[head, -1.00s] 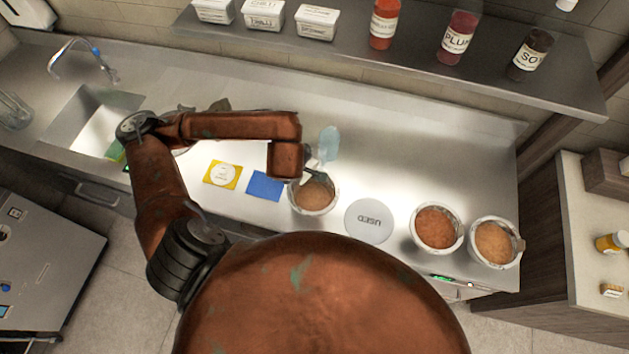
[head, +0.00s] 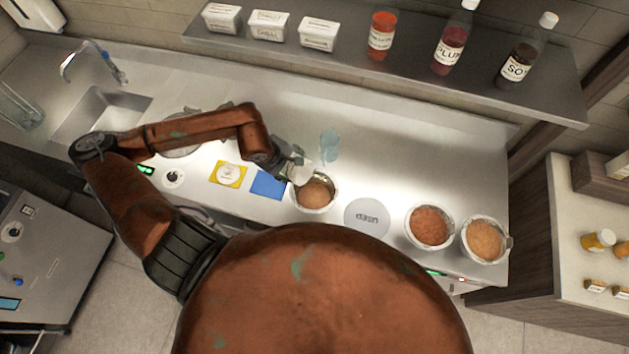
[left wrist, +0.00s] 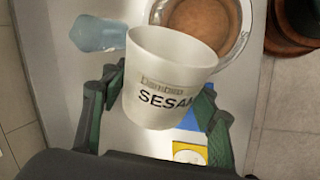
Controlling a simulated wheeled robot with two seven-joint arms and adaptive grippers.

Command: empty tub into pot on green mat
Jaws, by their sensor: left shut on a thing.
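My left gripper (head: 285,167) is shut on a white tub (left wrist: 160,95) with dark lettering that starts "SESA". In the head view the tub is small and tilted, at the upper left rim of a metal pot (head: 316,193) with brown contents. In the left wrist view the tub's rim points towards the pot (left wrist: 205,25) and overlaps it. The inside of the tub is hidden. I cannot make out a green mat; a blue mat (head: 268,184) and a yellow mat (head: 229,173) lie left of the pot. My right gripper is not in view.
A round grey disc marked "USED" (head: 367,217) lies right of the pot. Two more filled pots (head: 430,226) stand further right. A pale blue item (head: 329,145) lies behind the pot. Tubs (head: 268,26) and sauce bottles (head: 381,36) stand on the shelf (head: 350,52).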

